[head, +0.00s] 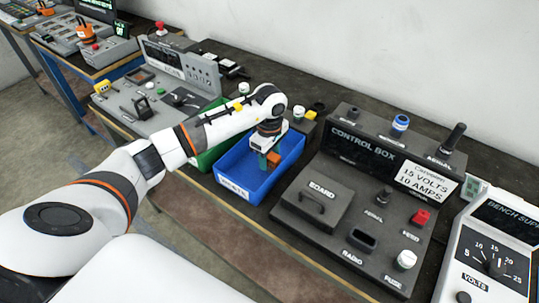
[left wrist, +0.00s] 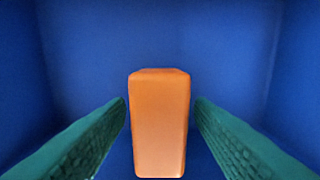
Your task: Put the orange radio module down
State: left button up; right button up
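The orange radio module (head: 273,158) is inside the blue bin (head: 233,189), near its right side. My left gripper (head: 267,162) reaches down into this bin from above. In the left wrist view the module (left wrist: 160,125) stands between the two green fingers of the gripper (left wrist: 161,105). A narrow blue gap shows on each side of the module, so the fingers are open around it and look apart from it. Whether the module rests on the bin floor is hard to tell. My right gripper is not in view.
The dark control box (head: 345,210) stands right of the bin, with a RADIO slot (head: 360,241) near its front. A bench supply (head: 490,255) is at far right. A green bin (head: 208,157) and a grey console (head: 165,90) lie to the left.

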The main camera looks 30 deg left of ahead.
pick_arm(q)
jog(key=shift+r, duration=0.3)
notch_tip(320, 180, up, 12)
jog(key=b, duration=0.2)
jog(key=shift+b, duration=0.35)
jog(key=shift+f, duration=0.15)
